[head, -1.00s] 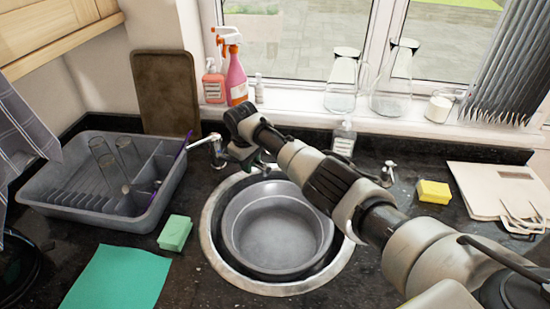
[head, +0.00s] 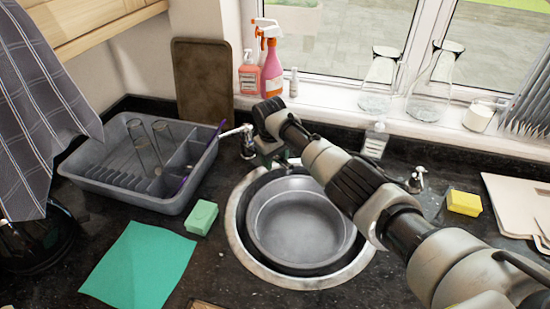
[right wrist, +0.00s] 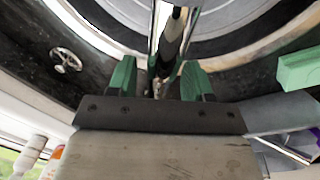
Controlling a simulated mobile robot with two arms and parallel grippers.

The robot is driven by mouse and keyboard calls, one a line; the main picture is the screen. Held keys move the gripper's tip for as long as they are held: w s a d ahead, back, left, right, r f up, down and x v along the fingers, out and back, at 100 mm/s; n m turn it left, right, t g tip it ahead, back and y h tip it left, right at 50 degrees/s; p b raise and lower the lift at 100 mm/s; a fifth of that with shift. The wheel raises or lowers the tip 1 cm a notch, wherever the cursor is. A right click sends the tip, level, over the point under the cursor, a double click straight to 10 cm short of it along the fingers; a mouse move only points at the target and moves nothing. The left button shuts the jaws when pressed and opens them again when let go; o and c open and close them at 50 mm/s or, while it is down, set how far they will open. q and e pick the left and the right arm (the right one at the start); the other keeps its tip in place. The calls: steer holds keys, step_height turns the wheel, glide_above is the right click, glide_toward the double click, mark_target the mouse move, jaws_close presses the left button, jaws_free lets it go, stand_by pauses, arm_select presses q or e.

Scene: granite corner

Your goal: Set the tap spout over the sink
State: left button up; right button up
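The round metal sink (head: 298,225) is set in the dark counter, with a steel rim around its basin. The chrome tap stands behind its back-left edge, and a thin chrome arm of it (head: 236,132) points left toward the dish rack. My right gripper (head: 270,155) is at the tap, pointing down, and hides much of it. In the right wrist view, a chrome tube that looks like the spout (right wrist: 165,50) runs between the green fingers (right wrist: 160,82) toward the sink. The fingers stand apart with visible gaps beside the tube. My left gripper is not in view.
A grey dish rack (head: 105,185) with glasses stands left, near a green sponge (head: 202,217) and a teal cloth (head: 140,265). Spray and soap bottles (head: 271,75) stand behind the tap. A small chrome fitting (head: 417,180) and yellow sponge (head: 464,202) are at right.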

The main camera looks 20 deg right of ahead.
step_height(320, 180, up, 11)
steer(key=b, duration=0.2)
steer(key=shift+s+a+f, duration=0.15)
steer(key=shift+s+a, duration=0.05)
steer(key=shift+a, duration=0.25)
